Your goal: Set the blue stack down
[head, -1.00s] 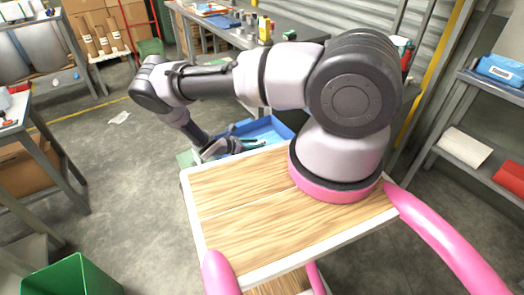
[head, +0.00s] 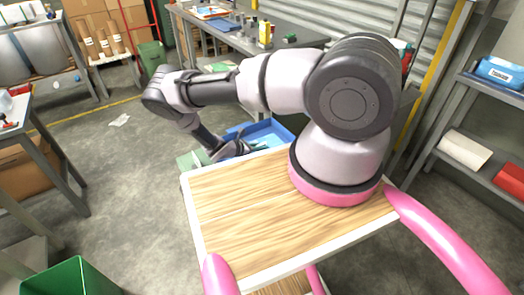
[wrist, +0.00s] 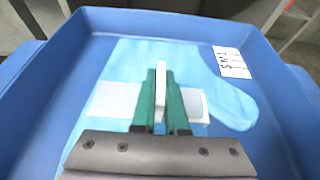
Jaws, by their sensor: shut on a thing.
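The blue stack (wrist: 222,98) is a flat, light blue film shape with a pale crosswise band, low inside a blue bin (wrist: 283,95). A thin white upright piece stands at its middle. My gripper (wrist: 160,80) has green fingers closed on both sides of this piece, so it holds the stack by it. Whether the stack rests fully on the bin floor I cannot tell. In the head view my gripper (head: 236,150) reaches down to the blue bin (head: 268,127), beyond my wooden deck; the deck edge hides the bin's near part.
A white label (wrist: 232,62) is on the bin, right of the stack. A grey workbench (head: 290,50) with bottles and small items stands behind. A green bin (head: 68,278) is at the lower left. Shelves (head: 470,100) stand at the right. The floor at left is largely clear.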

